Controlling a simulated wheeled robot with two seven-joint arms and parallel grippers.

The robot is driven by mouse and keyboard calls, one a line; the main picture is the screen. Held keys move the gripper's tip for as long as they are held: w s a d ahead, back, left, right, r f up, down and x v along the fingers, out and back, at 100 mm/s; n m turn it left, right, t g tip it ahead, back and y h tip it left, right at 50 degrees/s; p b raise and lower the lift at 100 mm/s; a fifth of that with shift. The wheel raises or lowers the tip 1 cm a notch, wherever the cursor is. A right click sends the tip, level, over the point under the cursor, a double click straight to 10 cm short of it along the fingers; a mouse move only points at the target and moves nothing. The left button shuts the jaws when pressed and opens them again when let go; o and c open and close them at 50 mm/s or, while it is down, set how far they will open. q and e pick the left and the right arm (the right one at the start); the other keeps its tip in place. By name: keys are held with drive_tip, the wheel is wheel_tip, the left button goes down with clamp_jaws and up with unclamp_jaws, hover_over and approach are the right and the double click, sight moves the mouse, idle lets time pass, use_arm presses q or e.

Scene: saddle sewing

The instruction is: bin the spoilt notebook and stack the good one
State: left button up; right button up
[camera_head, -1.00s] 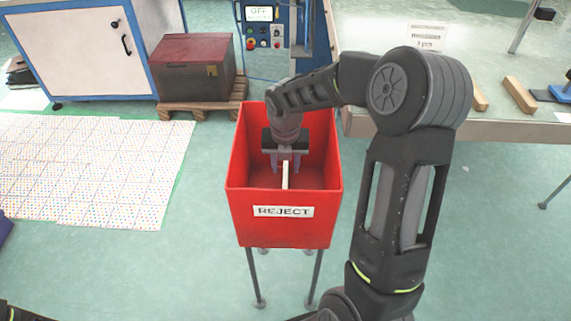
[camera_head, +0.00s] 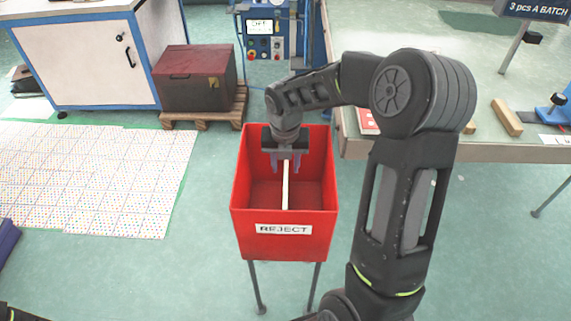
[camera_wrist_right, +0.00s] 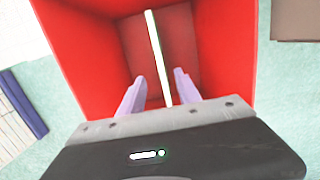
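The reject bin (camera_head: 285,246) is red, open-topped and stands on thin legs. My right gripper (camera_head: 285,164) points down into its mouth, fingers apart. A notebook (camera_head: 285,190) shows edge-on as a thin pale strip inside the bin, between and beyond the fingers. In the right wrist view, the notebook (camera_wrist_right: 155,45) runs between the two purple fingers (camera_wrist_right: 159,82), with a gap on each side. Whether it rests on the bin floor is hard to tell. My left gripper is out of view. I cannot make out a second notebook.
A table (camera_head: 440,152) stands at the right, partly behind my right arm, with a red-and-white item (camera_head: 368,121) and a wooden block (camera_head: 507,117). A dark red box (camera_head: 197,80) sits on a pallet behind left. Dotted sheets (camera_head: 90,180) lie at left.

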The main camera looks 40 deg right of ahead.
wheel_tip(320, 180, up, 9)
drive_tip(key=p, duration=0.7)
drive_tip(key=shift+r+p, duration=0.2)
drive_tip(key=shift+p, duration=0.1)
idle(0.3)
